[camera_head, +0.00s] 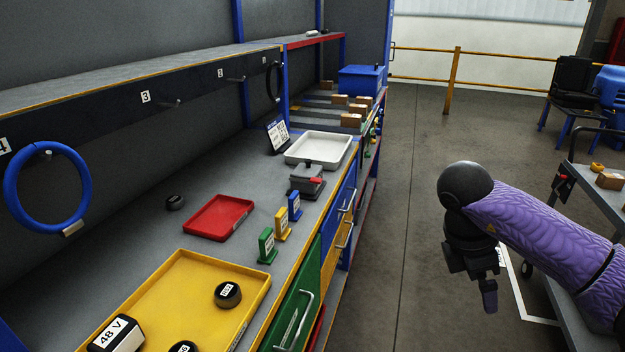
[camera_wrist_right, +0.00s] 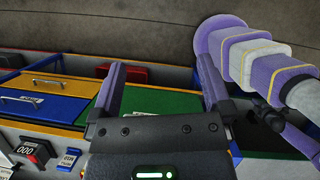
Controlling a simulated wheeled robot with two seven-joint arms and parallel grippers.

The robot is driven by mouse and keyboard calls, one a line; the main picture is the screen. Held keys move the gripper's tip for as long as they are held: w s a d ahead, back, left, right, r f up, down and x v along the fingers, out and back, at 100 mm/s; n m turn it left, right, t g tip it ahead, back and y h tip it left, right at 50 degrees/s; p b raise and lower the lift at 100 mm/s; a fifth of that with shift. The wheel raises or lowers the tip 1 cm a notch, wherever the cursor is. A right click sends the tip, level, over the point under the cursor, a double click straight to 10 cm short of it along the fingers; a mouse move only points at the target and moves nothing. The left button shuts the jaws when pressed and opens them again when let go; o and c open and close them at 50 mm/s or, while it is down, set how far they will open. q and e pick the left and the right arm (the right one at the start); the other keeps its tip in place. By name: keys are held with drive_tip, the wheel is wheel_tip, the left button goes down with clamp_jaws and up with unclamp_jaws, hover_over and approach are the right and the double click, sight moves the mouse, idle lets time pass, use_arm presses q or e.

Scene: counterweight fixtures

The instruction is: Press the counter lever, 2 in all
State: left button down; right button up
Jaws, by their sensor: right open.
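The counter (camera_head: 306,180) is a grey box with a red lever (camera_head: 317,181), standing on the workbench near its front edge. It also shows at the lower left of the right wrist view (camera_wrist_right: 38,153), where its display appears to read 000. My right gripper (camera_head: 478,283) is open and empty, out over the aisle to the right of the bench and well apart from the counter. Its two fingers (camera_wrist_right: 163,85) show spread in the wrist view. My left gripper is in neither view.
A white tray (camera_head: 345,150) stands just behind the counter. Blue, yellow and green tags (camera_head: 281,224) stand in front of it, beside a red tray (camera_head: 247,204). A yellow tray (camera_head: 170,275) holds dark weights. A cart (camera_head: 590,215) stands at the right.

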idle(0.5)
clamp_jaws()
idle(1.5)
